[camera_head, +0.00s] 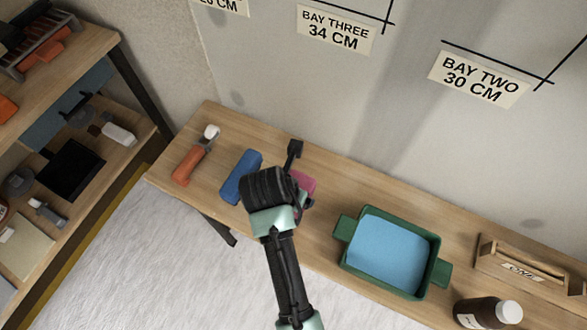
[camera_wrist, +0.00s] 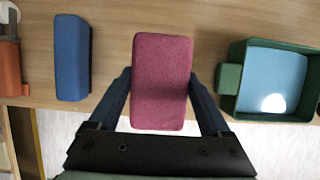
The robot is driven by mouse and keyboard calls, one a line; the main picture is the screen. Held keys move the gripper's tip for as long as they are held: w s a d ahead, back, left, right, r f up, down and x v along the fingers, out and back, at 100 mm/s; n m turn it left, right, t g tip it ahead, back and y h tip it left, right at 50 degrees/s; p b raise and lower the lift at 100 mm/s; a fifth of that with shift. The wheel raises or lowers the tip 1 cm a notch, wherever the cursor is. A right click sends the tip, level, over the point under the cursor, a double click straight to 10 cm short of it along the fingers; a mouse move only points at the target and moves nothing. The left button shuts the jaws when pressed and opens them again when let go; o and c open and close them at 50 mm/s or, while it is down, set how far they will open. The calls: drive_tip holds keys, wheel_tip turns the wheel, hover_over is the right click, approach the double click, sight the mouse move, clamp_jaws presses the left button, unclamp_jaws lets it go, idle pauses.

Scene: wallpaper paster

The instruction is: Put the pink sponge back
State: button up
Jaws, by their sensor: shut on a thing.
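The pink sponge (camera_wrist: 162,75) is a rounded block between the two fingers of my gripper (camera_wrist: 162,95) in the wrist view. The fingers press on its left and right sides. In the head view my gripper (camera_head: 297,182) is over the wooden bench, and the pink sponge (camera_head: 304,182) is mostly hidden behind my wrist. I cannot tell whether the sponge touches the bench. A blue block (camera_head: 241,176) lies just left of it, and it also shows in the wrist view (camera_wrist: 71,58).
A green tray (camera_head: 346,225) with blue liquid stands right of my gripper on the bench (camera_head: 330,228). An orange-handled tool (camera_head: 191,165) lies at the left end. A brown bottle (camera_head: 475,312) and a wooden caddy (camera_head: 535,273) are at the right. Shelves (camera_head: 100,40) stand far left.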

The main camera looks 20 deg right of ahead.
wheel_tip(320, 180, down, 8)
drive_tip(key=shift+f+b, duration=0.1)
drive_tip(key=shift+b, duration=1.05)
drive_tip(key=shift+f, duration=0.7)
drive_tip(key=shift+f, duration=0.2)
drive_tip(key=o, duration=1.2)
drive_tip(key=shift+f+b, duration=0.2)
drive_tip(key=shift+b, duration=0.25)
drive_tip(key=p+v, duration=0.4)
drive_tip(key=v, duration=0.9)
drive_tip(key=shift+a+r, duration=0.15)
drive_tip(key=shift+a, duration=0.1)
